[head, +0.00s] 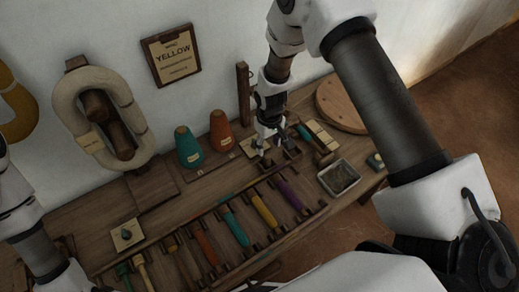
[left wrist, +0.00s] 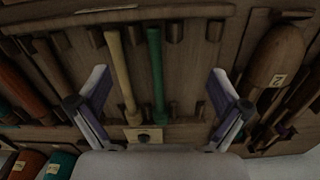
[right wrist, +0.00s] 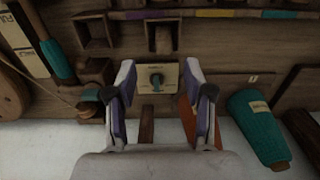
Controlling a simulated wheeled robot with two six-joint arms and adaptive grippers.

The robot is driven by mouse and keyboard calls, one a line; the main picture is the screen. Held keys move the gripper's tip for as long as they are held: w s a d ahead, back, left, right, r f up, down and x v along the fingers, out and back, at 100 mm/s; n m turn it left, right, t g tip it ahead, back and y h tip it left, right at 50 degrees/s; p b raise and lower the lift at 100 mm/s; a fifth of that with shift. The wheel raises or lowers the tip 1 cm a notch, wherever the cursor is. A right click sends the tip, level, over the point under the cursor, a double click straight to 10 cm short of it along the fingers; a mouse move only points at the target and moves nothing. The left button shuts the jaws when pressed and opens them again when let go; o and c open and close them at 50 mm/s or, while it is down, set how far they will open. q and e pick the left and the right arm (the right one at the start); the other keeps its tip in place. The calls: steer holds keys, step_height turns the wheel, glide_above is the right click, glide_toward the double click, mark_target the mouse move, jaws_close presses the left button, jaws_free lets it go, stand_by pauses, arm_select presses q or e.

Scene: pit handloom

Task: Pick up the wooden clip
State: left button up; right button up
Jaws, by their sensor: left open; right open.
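I cannot identify a wooden clip for certain in any view. My right gripper (head: 270,148) is open and points down over the far part of the wooden bench (head: 85,212). In the right wrist view, a cream card (right wrist: 170,88) with a small teal and dark piece (right wrist: 156,79) lies between and beyond the open fingers. Nothing is held. A small brown wooden piece (right wrist: 162,38) sits in a holder just above that card. My left gripper (left wrist: 158,78) is open and empty above handled tools and another cream card (left wrist: 131,135); its fingers are cut off in the head view.
Orange (head: 221,131) and teal (head: 188,147) yarn cones stand left of the right gripper. A rack of coloured tools (head: 233,229) fills the bench front. A metal tray (head: 338,177) and round wooden board (head: 340,106) lie to the right. An upright post (head: 243,92) stands close behind.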

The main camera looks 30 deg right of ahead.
mark_target(267, 157)
arm_select(q)
steer(key=shift+s+d+r, duration=0.1)
steer(key=shift+s+r, duration=0.4)
steer(key=shift+s, duration=0.05)
arm_select(e)
steer(key=shift+s+f, duration=0.55)
steer(key=shift+f, duration=0.35)
arm_select(q)
steer(key=shift+w+r+p, duration=0.35)
steer(key=shift+r+p, duration=0.1)
steer(key=shift+p, duration=0.35)
arm_select(e)
steer(key=f, duration=0.3)
steer(key=w+f, duration=0.1)
steer(key=f, duration=0.1)
steer(key=shift+a+f, duration=0.1)
steer(key=shift+a, duration=0.15)
arm_select(q)
steer(key=shift+s, duration=0.15)
arm_select(e)
steer(key=shift+s, duration=0.2)
steer(key=c, duration=0.9)
